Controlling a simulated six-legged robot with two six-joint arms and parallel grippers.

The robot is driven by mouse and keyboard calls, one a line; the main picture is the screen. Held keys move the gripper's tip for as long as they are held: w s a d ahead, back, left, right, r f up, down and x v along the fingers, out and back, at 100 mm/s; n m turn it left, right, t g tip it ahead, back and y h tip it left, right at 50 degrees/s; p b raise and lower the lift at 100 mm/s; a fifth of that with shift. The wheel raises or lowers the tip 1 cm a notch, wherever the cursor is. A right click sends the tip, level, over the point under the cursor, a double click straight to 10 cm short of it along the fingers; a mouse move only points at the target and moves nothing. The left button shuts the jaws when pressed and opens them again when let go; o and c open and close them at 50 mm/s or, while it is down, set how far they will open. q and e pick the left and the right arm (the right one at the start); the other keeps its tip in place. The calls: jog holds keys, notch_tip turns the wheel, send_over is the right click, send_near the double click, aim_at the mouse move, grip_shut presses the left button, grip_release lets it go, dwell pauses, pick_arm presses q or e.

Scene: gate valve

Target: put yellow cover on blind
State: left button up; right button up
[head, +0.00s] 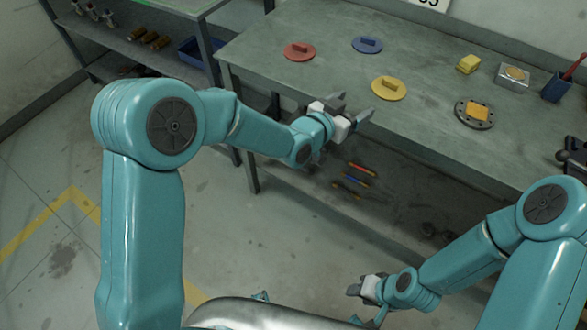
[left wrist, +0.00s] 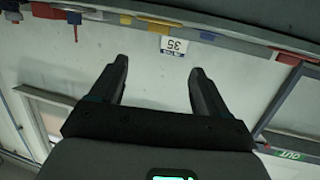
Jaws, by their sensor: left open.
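The yellow cover (head: 388,88), a flat disc with a raised grip on top, lies on the grey workbench (head: 330,50). A dark round flange with holes around its rim (head: 462,117), which looks like the blind, lies to its right, with a small orange-yellow block (head: 477,111) on it. My left gripper (head: 354,110) is open and empty at the bench's front edge, left of and nearer than the yellow cover. Its two fingers (left wrist: 160,85) also show apart in the left wrist view. My right gripper (head: 362,292) is low in front of the bench, and its jaw opening is unclear.
A red cover (head: 299,52) and a blue cover (head: 367,45) lie further back left. A yellow block (head: 468,64), a metal box (head: 512,75) and a blue holder (head: 556,88) stand at the back right. The bench between yellow cover and flange is clear.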

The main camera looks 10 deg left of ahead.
pick_arm(q)
jog(key=s+a+f+n+g+y, duration=0.2)
jog(key=s+a+f+g, duration=0.15)
jog(key=s+f, duration=0.45)
jog(key=s+a+f+n+g+y, duration=0.15)
jog(key=s+a+f, duration=0.25)
jog(key=f, duration=0.8)
jog(key=s+a+f+n+g, duration=0.2)
jog(key=s+f+g, duration=0.2)
jog(key=s, duration=0.6)
jog(key=s+a+f+n+g, duration=0.1)
jog(key=s+f+g, duration=0.3)
jog(key=s, duration=0.7)
jog(key=shift+s+a+f+n, duration=0.15)
jog(key=shift+a+f+n, duration=0.25)
jog(key=shift+f+n, duration=0.35)
